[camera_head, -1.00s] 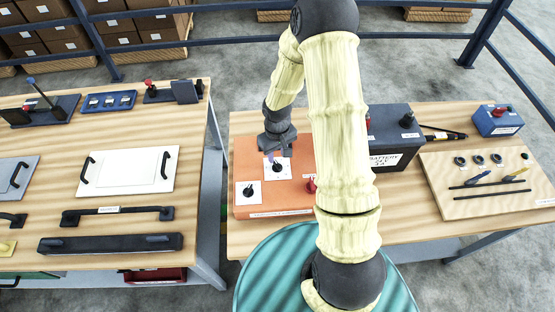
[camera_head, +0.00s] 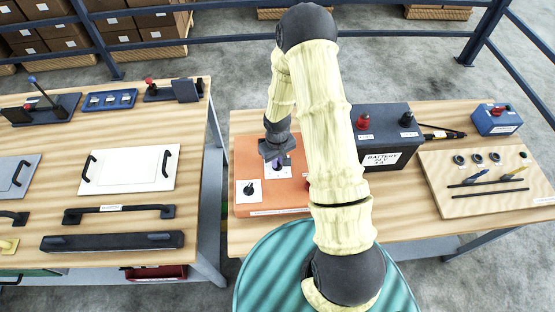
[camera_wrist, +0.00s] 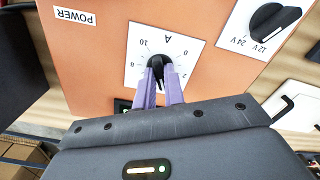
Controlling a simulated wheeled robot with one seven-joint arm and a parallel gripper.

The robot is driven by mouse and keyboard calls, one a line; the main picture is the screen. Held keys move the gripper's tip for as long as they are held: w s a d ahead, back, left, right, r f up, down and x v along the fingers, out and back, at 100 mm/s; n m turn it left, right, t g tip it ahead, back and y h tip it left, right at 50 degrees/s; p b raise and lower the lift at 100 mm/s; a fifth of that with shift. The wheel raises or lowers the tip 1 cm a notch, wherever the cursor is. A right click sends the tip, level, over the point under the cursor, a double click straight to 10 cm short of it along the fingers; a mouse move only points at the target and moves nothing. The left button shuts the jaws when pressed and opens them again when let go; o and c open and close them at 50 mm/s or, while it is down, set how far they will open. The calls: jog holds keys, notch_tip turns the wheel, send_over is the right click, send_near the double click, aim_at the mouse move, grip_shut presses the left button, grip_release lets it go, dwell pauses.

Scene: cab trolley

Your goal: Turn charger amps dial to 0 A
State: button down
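The amps dial is a small black knob on a white plate marked "A" on the orange charger (camera_head: 245,172). In the wrist view the amps dial (camera_wrist: 157,62) lies at the tips of my gripper's two purple fingers (camera_wrist: 160,80). In the head view my gripper (camera_head: 274,166) is over the dial plate and hides the dial.
A black 12V/24V knob (camera_wrist: 270,24) is on the charger beside the amps dial, and a POWER label (camera_wrist: 74,15) is at the other side. A dark battery (camera_head: 385,135) stands right of my arm. A board with rings and tools (camera_head: 485,185) lies further right.

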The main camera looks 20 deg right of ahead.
jog(key=shift+n, duration=0.4)
jog(key=n+b, duration=0.1)
jog(key=n, duration=1)
jog(key=shift+r+p, duration=0.1)
jog(key=shift+p, duration=0.2)
jog(key=n+p, duration=0.1)
jog(key=n, duration=0.4)
jog(key=n+p, duration=0.1)
jog(key=n, duration=0.3)
jog(key=shift+n+p, duration=0.35)
jog(key=shift+n, duration=0.05)
jog(key=c, duration=1.5)
grip_release()
